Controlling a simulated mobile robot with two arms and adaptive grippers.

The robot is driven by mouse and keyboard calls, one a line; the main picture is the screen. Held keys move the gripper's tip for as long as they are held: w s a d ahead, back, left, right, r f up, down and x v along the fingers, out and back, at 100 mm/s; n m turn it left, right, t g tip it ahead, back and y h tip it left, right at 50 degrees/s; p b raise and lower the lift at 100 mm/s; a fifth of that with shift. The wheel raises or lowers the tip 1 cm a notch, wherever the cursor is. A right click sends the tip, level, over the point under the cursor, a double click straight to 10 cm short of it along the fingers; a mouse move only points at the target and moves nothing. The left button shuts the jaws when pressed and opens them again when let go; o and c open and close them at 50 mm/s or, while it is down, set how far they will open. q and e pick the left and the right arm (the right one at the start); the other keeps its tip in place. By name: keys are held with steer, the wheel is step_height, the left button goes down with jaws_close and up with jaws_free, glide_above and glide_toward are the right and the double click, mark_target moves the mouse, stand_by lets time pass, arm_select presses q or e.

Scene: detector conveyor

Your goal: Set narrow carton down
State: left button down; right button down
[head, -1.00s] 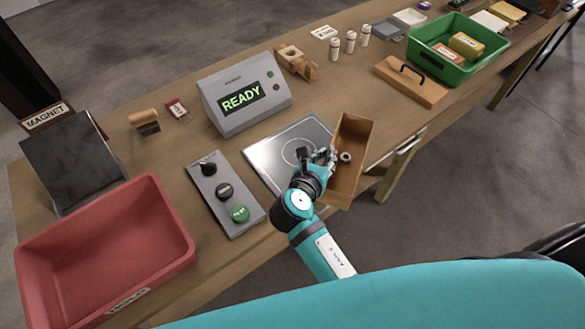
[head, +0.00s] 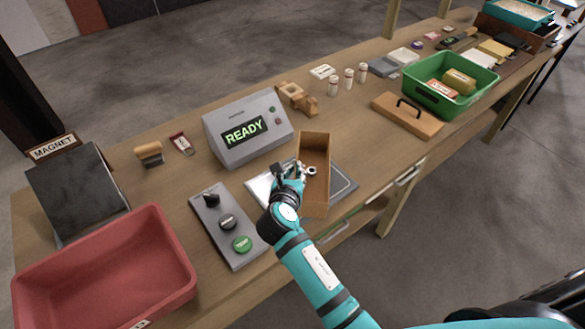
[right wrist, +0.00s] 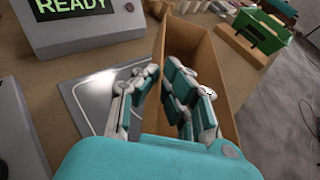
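The narrow carton (head: 316,150) is a long, open-topped brown box. In the head view it is over the square metal plate (head: 343,189) in front of the READY box, covering much of it. My right gripper (head: 290,172) is at the carton's left long wall. In the right wrist view, the gripper's fingers (right wrist: 157,95) straddle this wall of the carton (right wrist: 190,42), one outside and one inside. The carton looks roughly upright. I cannot tell whether its base touches the plate. My left gripper is not in view.
The grey READY box (head: 247,128) stands just behind and left of the carton. A button panel (head: 227,223) lies to the left, with a red bin (head: 105,268) beyond. Some tabletop right of the plate is clear.

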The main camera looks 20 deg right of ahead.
steer(key=shift+w+d+f, duration=0.2)
steer(key=shift+w+f, duration=0.7)
steer(key=shift+f, duration=0.1)
steer(key=shift+w+d+f, duration=0.15)
steer(key=shift+w+f, duration=0.75)
steer(key=shift+f, duration=0.05)
steer(key=c, duration=1.5)
jaws_free()
steer(key=shift+p, duration=0.3)
steer(key=shift+s+a+r+p, duration=0.15)
steer(key=shift+s+r+p, duration=0.1)
steer(key=shift+p, duration=0.05)
steer(key=p+v, duration=0.7)
steer(key=v, duration=0.4)
steer(key=shift+s, duration=0.2)
